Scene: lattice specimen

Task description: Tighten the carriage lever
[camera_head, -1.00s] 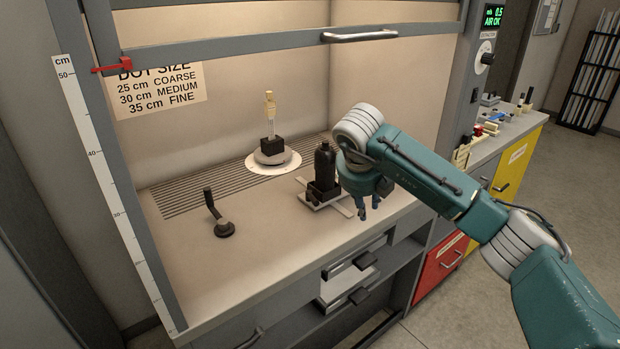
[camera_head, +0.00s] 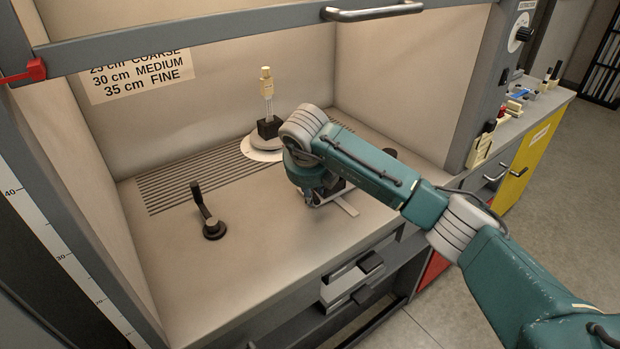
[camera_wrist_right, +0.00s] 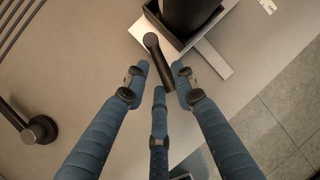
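The carriage is a black square holder (camera_wrist_right: 205,27) on a pale metal plate (camera_wrist_right: 213,58), with a dark bottle (camera_wrist_right: 185,10) standing in it. A short black lever (camera_wrist_right: 156,56) with a rounded end lies beside the holder. My right gripper (camera_wrist_right: 160,76) is open, its three blue fingers spread, with the lever's lower part between their tips in the picture. I cannot tell whether any finger touches it. In the head view my right gripper (camera_head: 318,196) and arm hide the lever and most of the carriage; the pale plate (camera_head: 347,207) shows. My left gripper is not in view.
Another black lever on a round base (camera_head: 213,229) stands on the bench at left. A pale round stand (camera_head: 262,150) holds a black block with a cream-topped part behind my arm. The sash handle (camera_head: 373,11) crosses above. The front bench is clear.

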